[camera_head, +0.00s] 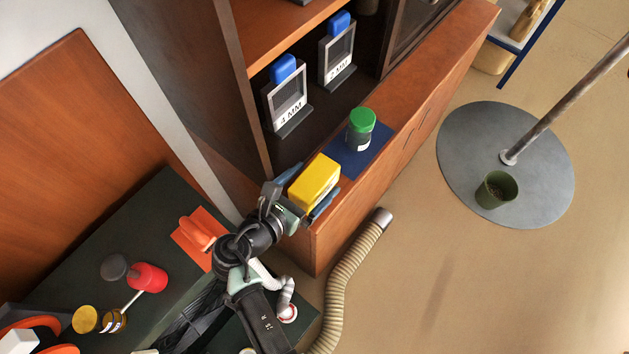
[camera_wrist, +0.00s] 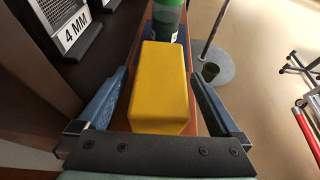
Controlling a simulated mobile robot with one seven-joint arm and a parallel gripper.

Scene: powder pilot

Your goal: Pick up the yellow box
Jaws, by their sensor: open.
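The yellow box (camera_head: 314,182) sits on the end of the brown cabinet ledge in the head view. In the wrist view the yellow box (camera_wrist: 160,88) lies between the two blue fingers of my gripper (camera_wrist: 163,108). My gripper (camera_head: 303,194) is open, with one finger on each side of the box. Small gaps show between the fingers and the box's sides in the wrist view. The lower near end of the box is close to the gripper's dark palm plate.
A green-lidded jar (camera_head: 361,129) stands on a blue mat (camera_head: 372,152) just behind the box. Framed sieves marked 4 MM (camera_head: 287,97) and 2 MM (camera_head: 337,56) stand in the shelf. A ribbed hose (camera_head: 348,272) runs beside the cabinet. A pole stands on a round grey base (camera_head: 540,170).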

